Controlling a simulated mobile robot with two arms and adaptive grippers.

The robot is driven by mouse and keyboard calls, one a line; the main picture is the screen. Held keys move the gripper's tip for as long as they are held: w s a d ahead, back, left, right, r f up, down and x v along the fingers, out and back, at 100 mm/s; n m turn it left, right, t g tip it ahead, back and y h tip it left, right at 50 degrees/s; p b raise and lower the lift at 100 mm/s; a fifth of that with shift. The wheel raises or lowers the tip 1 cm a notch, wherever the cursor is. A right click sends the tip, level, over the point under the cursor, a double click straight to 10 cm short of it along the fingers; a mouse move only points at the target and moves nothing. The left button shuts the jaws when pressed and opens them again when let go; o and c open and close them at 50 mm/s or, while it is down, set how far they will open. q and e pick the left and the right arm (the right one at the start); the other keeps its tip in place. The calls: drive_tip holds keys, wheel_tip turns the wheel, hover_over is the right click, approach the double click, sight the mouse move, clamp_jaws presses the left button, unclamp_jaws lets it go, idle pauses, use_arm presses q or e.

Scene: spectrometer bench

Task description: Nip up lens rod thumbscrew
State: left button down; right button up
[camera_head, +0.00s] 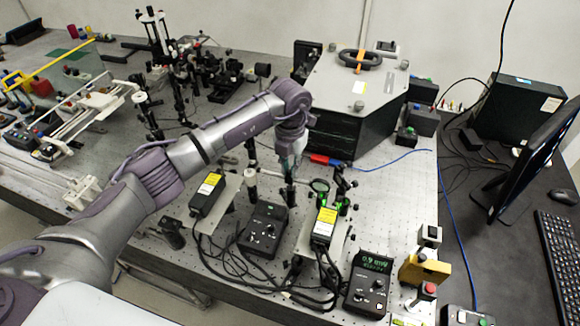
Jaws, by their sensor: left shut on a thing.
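My left arm reaches in from the left across the bench, and its gripper (290,170) points down among the optics posts in the middle. The gripper is shut at a post just left of a round lens (320,187) that has a green glow on it. The lens rod thumbscrew is too small to make out and lies hidden at the fingertips. My right gripper is not in view.
A black laser box with a yellow label (325,225) and a controller (264,228) stand in front, with cables. A power meter (370,285) reads about 0.9 mW. A large black enclosure (345,130) stands behind. A monitor (530,165) is at the right.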

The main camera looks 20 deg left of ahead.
use_arm(q)
drive_tip(key=shift+f+m+b, duration=0.15)
drive_tip(key=shift+m+b, duration=0.35)
drive_tip(key=shift+b, duration=0.15)
drive_tip(key=m+b, duration=0.8)
drive_tip(key=b, duration=0.2)
drive_tip(key=shift+m, duration=0.3)
drive_tip(key=m+b, duration=0.2)
drive_tip(key=shift+m, duration=0.4)
drive_tip(key=m+b, duration=0.1)
drive_tip(key=m, duration=0.1)
drive_tip(key=shift+d+m+b, duration=0.1)
drive_tip(key=shift+m+b, duration=0.2)
drive_tip(key=shift+b, duration=0.05)
drive_tip(key=m+b, duration=0.1)
drive_tip(key=m, duration=0.2)
drive_tip(key=shift+m, duration=0.3)
drive_tip(key=m, duration=0.1)
drive_tip(key=m+b, duration=0.1)
drive_tip(key=m, duration=0.1)
drive_tip(key=shift+s+r+m, duration=0.1)
drive_tip(key=shift+r+m, duration=0.1)
drive_tip(key=shift+m, duration=0.1)
drive_tip(key=shift+m+b, duration=0.4)
drive_tip(key=shift+m, duration=1.2)
